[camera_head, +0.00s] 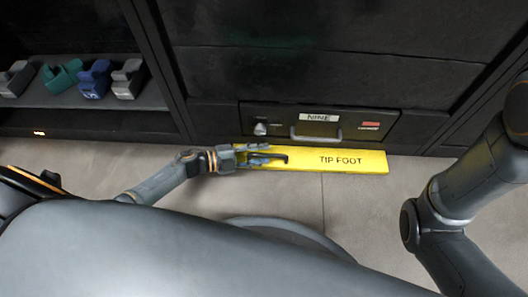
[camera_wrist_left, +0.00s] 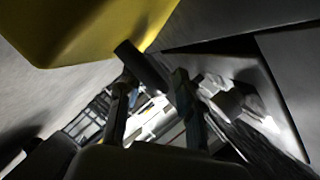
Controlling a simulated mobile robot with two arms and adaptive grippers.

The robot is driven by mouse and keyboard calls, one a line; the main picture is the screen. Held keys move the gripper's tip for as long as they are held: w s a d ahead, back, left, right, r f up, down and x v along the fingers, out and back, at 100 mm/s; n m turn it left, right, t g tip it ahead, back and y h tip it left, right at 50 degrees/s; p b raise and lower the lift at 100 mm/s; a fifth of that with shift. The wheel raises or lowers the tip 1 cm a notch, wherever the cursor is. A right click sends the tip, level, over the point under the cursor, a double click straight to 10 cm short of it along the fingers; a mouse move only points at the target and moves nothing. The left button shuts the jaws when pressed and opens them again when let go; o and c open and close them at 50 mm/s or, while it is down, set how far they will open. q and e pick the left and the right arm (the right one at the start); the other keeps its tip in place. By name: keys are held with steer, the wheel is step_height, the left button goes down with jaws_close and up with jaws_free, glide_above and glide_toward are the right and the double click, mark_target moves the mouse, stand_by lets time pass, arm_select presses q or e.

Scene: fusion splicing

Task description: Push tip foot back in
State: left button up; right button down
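The yellow tip foot (camera_head: 330,160), lettered "TIP FOOT", sticks out from under the black rack, low over the floor. Its yellow end (camera_wrist_left: 85,25) fills the upper left of the left wrist view. A dark bar, apparently its handle (camera_wrist_left: 143,66), lies by my left fingertips. My left gripper (camera_head: 262,158) is at the left part of the tip foot. The left wrist view shows its two fingers (camera_wrist_left: 155,85) apart, with the bar between or just beyond them; I cannot tell whether they grip it. My right arm (camera_head: 450,200) shows at the right; its gripper is out of view.
Above the tip foot is a drawer panel labelled "NINE" (camera_head: 318,117) with a metal handle (camera_head: 318,136). A shelf at the left (camera_head: 75,100) holds several grey, green and blue devices. The tiled floor (camera_head: 340,210) in front is clear.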

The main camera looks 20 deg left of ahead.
arm_select(q)
steer(key=v, duration=1)
steer(key=shift+s+a+r, duration=0.1)
steer(key=shift+a, duration=0.15)
